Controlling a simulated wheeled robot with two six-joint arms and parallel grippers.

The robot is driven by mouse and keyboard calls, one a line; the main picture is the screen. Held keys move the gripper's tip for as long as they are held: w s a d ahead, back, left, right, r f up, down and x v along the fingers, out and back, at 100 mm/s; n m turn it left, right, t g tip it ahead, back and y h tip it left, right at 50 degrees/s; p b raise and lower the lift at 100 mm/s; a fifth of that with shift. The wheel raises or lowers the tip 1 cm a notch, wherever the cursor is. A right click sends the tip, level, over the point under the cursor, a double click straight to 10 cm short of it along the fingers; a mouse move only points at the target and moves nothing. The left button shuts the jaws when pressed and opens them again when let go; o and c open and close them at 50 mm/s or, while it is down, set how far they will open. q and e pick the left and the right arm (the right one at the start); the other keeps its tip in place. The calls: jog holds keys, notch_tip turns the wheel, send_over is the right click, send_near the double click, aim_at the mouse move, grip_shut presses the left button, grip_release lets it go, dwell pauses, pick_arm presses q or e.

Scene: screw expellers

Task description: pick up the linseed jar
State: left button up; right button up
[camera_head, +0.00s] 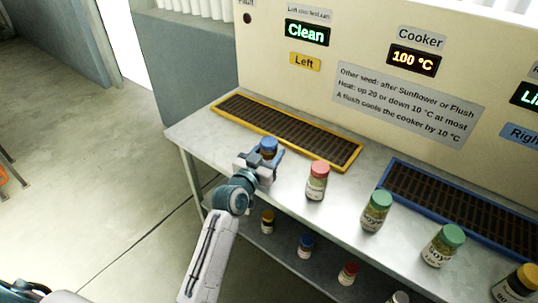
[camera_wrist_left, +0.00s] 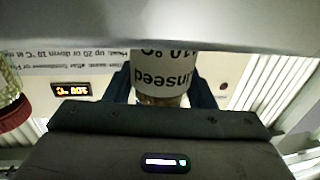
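The linseed jar (camera_head: 268,145) has a blue lid and stands at the left end of the jar row on the metal counter. Its white label with "nseed" and "10 °C" shows upside down in the left wrist view (camera_wrist_left: 165,72). My left gripper (camera_head: 262,162) is around the jar from the front. In the wrist view its dark blue fingers lie close against both sides of the jar, with no clear gap. The jar looks still at counter height; its base is hidden in the head view. My right gripper is not in view.
A red-lid jar (camera_head: 317,181) stands just to the right, then green-lid jars (camera_head: 376,211) and (camera_head: 442,246) and a yellow-lid jar (camera_head: 517,284). A yellow-framed grate (camera_head: 290,131) lies behind, a blue-framed one (camera_head: 462,207) to the right. Several smaller jars stand on the lower shelf (camera_head: 325,262).

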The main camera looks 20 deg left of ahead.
pick_arm(q)
jog(key=c, duration=0.3)
